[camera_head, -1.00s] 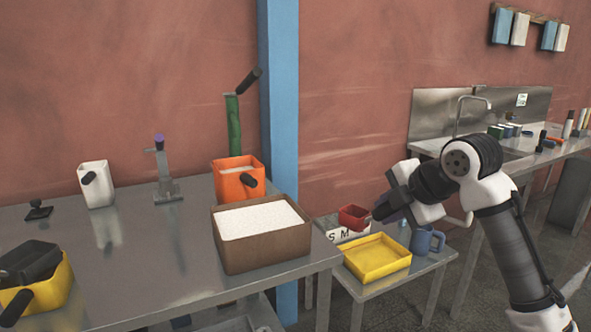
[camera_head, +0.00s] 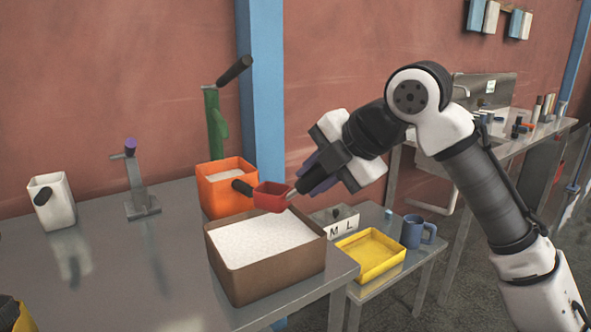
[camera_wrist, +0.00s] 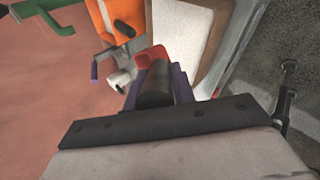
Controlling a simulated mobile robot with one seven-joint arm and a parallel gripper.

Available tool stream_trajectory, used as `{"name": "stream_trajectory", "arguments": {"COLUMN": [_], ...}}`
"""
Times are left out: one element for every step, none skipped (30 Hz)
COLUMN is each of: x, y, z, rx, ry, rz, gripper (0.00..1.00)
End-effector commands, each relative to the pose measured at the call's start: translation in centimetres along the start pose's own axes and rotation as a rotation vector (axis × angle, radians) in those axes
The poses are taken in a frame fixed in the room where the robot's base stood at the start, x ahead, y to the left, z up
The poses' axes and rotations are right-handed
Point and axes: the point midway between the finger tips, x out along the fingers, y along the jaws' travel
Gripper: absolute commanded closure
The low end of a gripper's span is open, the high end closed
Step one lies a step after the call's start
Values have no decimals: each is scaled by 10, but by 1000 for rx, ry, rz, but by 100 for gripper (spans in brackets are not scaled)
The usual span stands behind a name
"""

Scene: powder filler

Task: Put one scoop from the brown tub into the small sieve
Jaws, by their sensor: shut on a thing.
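My gripper (camera_head: 308,183) is shut on the dark handle (camera_wrist: 155,88) of a red scoop (camera_head: 271,196). The scoop is above the back right part of the brown tub (camera_head: 278,283), close to its rim, and points left. The tub is full of white powder (camera_head: 262,238) and also shows in the wrist view (camera_wrist: 215,48). I cannot make out a small sieve for certain; a low holder with letter labels (camera_head: 343,228), "M" and "L" readable, stands on the side table, partly behind the tub.
An orange tub (camera_head: 213,199) with a dark handle stands just behind the brown tub. A yellow tray (camera_head: 371,270) and a blue mug (camera_head: 411,232) are on the side table. A white container (camera_head: 53,205) and a grey stand (camera_head: 137,190) are farther left. The table's left middle is clear.

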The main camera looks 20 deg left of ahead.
Motion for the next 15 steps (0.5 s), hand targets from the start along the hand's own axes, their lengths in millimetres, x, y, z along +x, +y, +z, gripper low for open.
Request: {"name": "stream_trajectory", "arguments": {"x": [-1,-1,0,0,0,1,2,3,5,6,8,10,12,14,17], "y": [0,0,0,0,-1,-2,-2,-3,-5,-6,-8,-10,-12,-14,-16], "z": [0,0,-1,-1,-1,-1,-1,-1,-1,-1,-1,-1,-1,-1,-1], "rx": [0,-1,-1,-1,-1,-1,-1,-1,-1,-1,-1,-1,-1,-1,-1], "ry": [0,0,0,0,0,0,0,0,0,0,0,0,0,0,1], "rz": [2,2,2,2,2,1,1,1,1,1,1,1,1,0,0], "gripper": [97,97,97,97,97,97,97,97,97,97,97,97,97,97,97]}}
